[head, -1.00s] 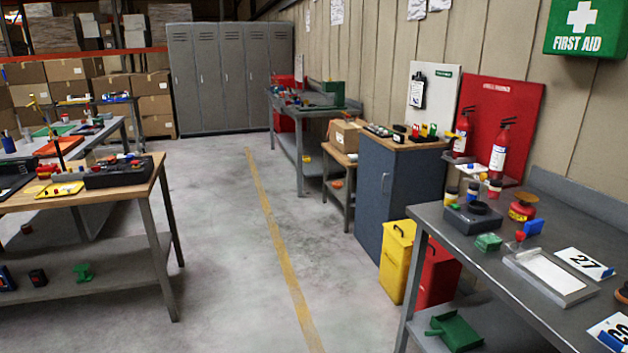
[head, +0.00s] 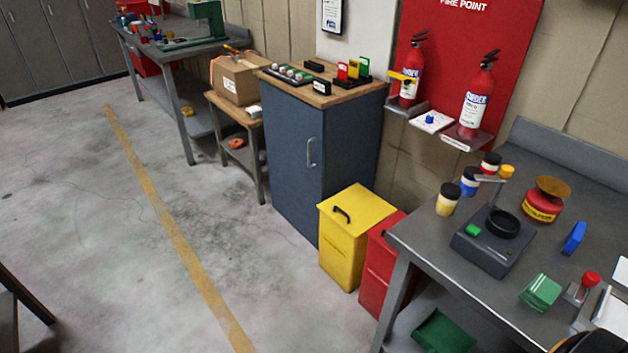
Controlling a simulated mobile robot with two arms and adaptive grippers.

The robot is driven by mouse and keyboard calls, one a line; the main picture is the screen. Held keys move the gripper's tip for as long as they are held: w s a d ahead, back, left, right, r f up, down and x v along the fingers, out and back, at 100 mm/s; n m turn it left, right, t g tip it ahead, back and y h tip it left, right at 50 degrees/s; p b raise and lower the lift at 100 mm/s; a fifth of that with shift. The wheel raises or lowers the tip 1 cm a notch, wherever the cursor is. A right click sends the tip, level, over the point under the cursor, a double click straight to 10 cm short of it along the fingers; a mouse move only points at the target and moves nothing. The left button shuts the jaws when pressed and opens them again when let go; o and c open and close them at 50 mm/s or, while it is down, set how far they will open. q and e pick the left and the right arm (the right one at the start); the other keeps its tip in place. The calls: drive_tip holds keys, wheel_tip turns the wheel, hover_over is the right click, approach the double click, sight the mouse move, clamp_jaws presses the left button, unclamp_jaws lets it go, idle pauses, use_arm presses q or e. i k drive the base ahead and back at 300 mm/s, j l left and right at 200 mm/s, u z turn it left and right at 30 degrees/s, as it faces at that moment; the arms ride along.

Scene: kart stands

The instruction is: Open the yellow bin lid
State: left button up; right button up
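The yellow bin (head: 340,254) stands upright on the floor in the head view, right of centre, between the blue-grey cabinet and a red bin. Its yellow lid (head: 362,205) lies shut on top, with a dark handle (head: 341,214) near the lid's left side. Neither of my grippers is in view.
The red bin (head: 374,276) stands close beside the yellow one, partly hidden by the grey workbench (head: 440,290). The cabinet (head: 295,170) stands just behind the yellow bin. The concrete floor (head: 130,260) to the left is clear, crossed by a yellow line (head: 190,265).

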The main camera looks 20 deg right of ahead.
sight(356, 210)
drive_tip(key=i+z, duration=0.2)
drive_tip(key=i, duration=0.4)
drive_tip(key=i+j+z, duration=0.2)
drive_tip(key=i, duration=0.35)
